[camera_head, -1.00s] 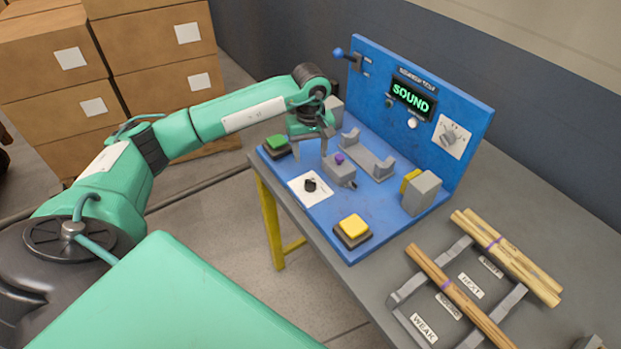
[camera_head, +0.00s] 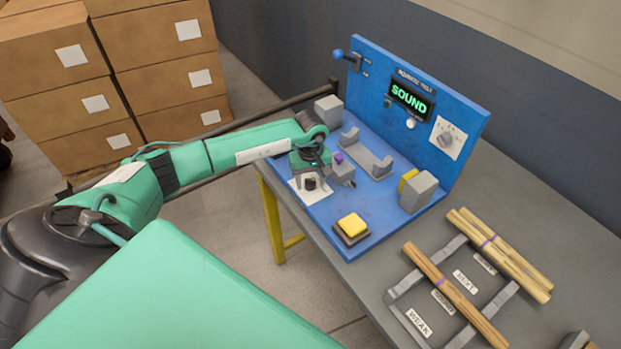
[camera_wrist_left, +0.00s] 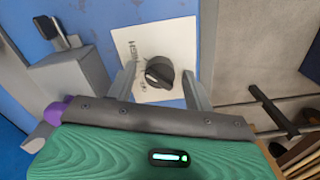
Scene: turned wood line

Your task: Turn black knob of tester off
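The tester (camera_head: 376,218) is a blue base with an upright blue panel whose screen reads "SOUND". Its black knob (camera_head: 310,184) sits on a white plate at the base's near left edge. My left gripper (camera_head: 310,182) is at the knob. In the left wrist view the fingers of my left gripper (camera_wrist_left: 160,84) stand apart on both sides of the knob, with gaps visible. My right gripper is not in view.
A yellow button (camera_head: 353,224), a grey cradle (camera_head: 366,158) and a grey block with a purple knob (camera_head: 342,172) are on the tester base. A rack (camera_head: 396,295) with wooden sticks stands to the right. Cardboard boxes (camera_head: 165,70) are behind my left arm.

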